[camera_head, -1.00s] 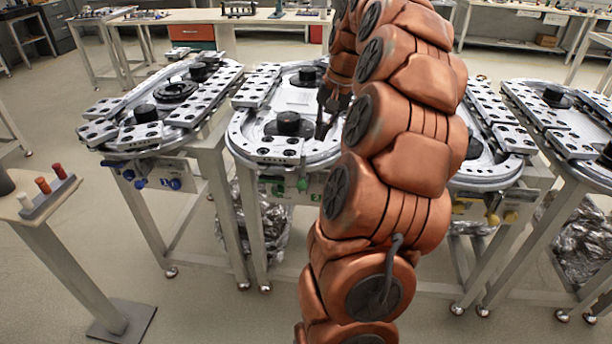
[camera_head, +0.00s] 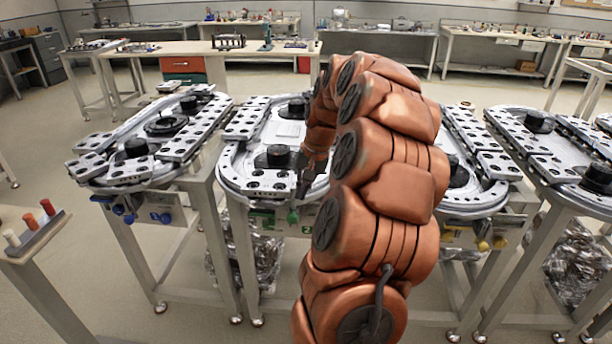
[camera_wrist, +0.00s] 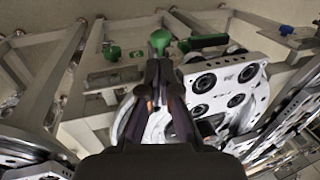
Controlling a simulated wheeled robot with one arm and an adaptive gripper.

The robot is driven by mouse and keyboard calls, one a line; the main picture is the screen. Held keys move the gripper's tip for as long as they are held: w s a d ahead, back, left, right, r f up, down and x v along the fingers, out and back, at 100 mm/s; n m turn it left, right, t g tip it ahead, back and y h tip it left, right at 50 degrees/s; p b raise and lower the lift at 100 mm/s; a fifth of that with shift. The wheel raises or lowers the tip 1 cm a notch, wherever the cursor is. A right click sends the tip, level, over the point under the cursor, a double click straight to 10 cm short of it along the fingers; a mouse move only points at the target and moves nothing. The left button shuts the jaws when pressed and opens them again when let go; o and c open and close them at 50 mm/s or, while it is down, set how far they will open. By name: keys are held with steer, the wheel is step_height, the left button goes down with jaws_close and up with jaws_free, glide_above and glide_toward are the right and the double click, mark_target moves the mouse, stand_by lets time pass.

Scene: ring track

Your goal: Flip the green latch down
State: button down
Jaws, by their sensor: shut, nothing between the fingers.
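Green fittings sit on the front panel of the second ring-track table from the left. In the head view a round green knob (camera_head: 293,217) stands out, with a flat green piece (camera_head: 262,219) to its left. In the wrist view the green knob (camera_wrist: 160,40) shows just beyond my fingertips, a green bar (camera_wrist: 205,42) to its right and a smaller green piece (camera_wrist: 112,53) to its left. I cannot tell for sure which part is the latch. My gripper (camera_head: 303,190) is shut and empty, fingers pointing down just above the knob; it also shows in the wrist view (camera_wrist: 158,64). Contact is unclear.
The ring track's metal rim (camera_head: 250,185) lies close beside my gripper. A black round post (camera_head: 278,156) stands on the track. Neighbouring tables carry blue knobs (camera_head: 124,213) and yellow knobs (camera_head: 490,243). A small stand (camera_head: 38,235) with coloured pegs is at the left.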

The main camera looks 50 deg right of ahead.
mark_target(294, 215)
steer(key=shift+p+x, duration=0.6)
steer(key=shift+x, duration=2.45)
step_height(294, 215, down, 7)
steer(key=b, duration=0.3)
steer(key=shift+f+b, duration=0.15)
steer(key=shift+b, duration=0.25)
steer(key=v, duration=1.4)
steer(key=shift+b, duration=0.45)
